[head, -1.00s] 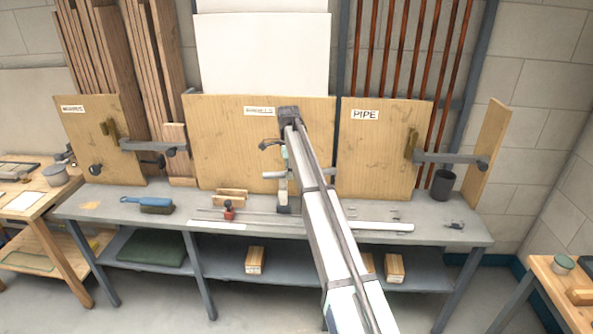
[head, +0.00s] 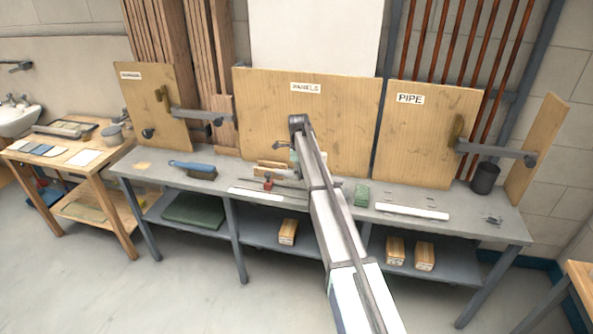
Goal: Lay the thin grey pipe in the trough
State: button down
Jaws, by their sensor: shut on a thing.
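A thin grey pipe (head: 262,183) shows as a narrow line at bench height, left of my arm; its middle is hidden behind the arm. The wooden trough (head: 270,167), with two low parallel walls, sits on the bench just behind the pipe's line. Its right end is partly covered by my arm. I cannot tell whether the pipe touches the bench or trough. My arm reaches over the bench and bends down at its far end. My gripper's fingers are hidden behind the arm.
A small red-and-black tool (head: 268,182) stands by the trough. A blue brush (head: 192,169) lies to the left, a green block (head: 362,194) and a white bar (head: 412,211) to the right. A dark cup (head: 485,177) stands at the right. Upright boards line the back.

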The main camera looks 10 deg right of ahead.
aim_at(298, 193)
jog(key=shift+f+b, duration=1.35)
jog(key=shift+f, duration=2.55)
jog(key=c, duration=0.8)
grip_release()
notch_tip(298, 193, up, 12)
jog(key=shift+r, duration=0.1)
